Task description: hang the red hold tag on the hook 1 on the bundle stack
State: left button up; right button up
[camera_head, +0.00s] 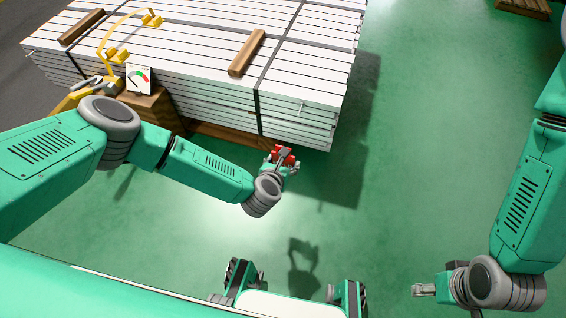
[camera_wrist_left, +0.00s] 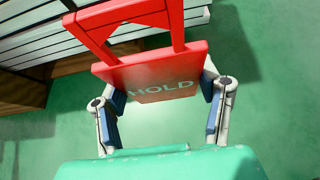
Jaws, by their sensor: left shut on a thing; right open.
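The red hold tag (camera_head: 285,154) is held in my left gripper (camera_head: 282,162), just in front of the near right part of the bundle stack (camera_head: 200,68). In the left wrist view the tag (camera_wrist_left: 155,75) shows the word HOLD and a red loop handle at its far side. The fingers of my left gripper (camera_wrist_left: 160,105) are at its two sides. A small hook (camera_head: 302,108) sticks out of the stack's front near the right end, above and apart from the tag. Another hook (camera_head: 31,52) is at the stack's left end. No number is readable. My right gripper (camera_head: 424,290) is open and empty at lower right.
Wooden battens (camera_head: 246,52) lie on the stack. The green floor (camera_head: 430,130) to the right is clear. A pallet (camera_head: 525,7) is at top right.

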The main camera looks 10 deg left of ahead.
pick_arm(q)
jog(key=shift+s, duration=0.1)
jog(key=shift+s+a+p, duration=0.2)
jog(key=shift+s+p, duration=0.25)
jog(key=shift+s, duration=1.25)
jog(key=shift+s+a+p, duration=0.15)
jog(key=shift+s+p, duration=0.3)
jog(key=shift+s, duration=1.25)
